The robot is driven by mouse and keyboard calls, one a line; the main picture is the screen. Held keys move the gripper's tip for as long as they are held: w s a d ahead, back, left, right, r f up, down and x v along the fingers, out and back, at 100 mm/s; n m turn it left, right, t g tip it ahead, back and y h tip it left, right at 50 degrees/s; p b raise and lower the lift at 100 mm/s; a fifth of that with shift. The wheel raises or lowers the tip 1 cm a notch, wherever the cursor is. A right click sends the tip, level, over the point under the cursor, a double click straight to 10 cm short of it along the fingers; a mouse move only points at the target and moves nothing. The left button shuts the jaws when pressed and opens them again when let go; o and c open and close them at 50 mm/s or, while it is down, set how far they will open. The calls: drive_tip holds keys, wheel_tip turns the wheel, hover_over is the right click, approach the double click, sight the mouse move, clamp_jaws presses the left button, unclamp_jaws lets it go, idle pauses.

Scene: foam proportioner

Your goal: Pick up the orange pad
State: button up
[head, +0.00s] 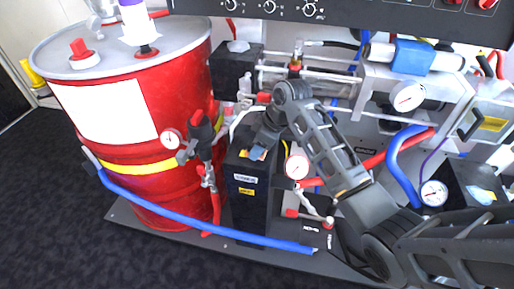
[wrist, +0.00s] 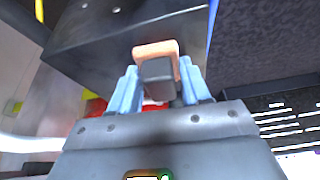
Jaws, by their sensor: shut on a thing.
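The orange pad (wrist: 155,49) shows in the wrist view between the two blue fingers of my gripper (wrist: 160,88), at their tips. A dark grey block (wrist: 158,76) sits in front of the pad and covers part of it. My gripper is shut on the pad. In the head view my gripper (head: 257,153) points down at the top of a black box (head: 248,205). The pad is mostly hidden there by the fingers. I cannot tell whether the pad touches the box.
A red drum (head: 130,125) stands left of the box. A blue hose (head: 200,213) runs across the box's front. Gauges, red valves and pipes crowd the right side. A control panel (head: 350,12) overhangs the top. Dark floor (head: 50,210) is clear at front left.

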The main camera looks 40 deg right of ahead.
drive_tip(key=shift+r, duration=0.1)
drive_tip(key=shift+r, duration=0.15)
drive_tip(key=shift+s+d, duration=0.15)
drive_tip(key=shift+s, duration=0.05)
drive_tip(key=s+d, duration=0.4)
drive_tip(key=s, duration=0.3)
drive_tip(key=s+d, duration=0.4)
drive_tip(key=s, duration=0.4)
drive_tip(key=shift+s+d+b, duration=0.15)
drive_tip(key=shift+s+b, duration=0.1)
drive_tip(key=shift+b, duration=0.05)
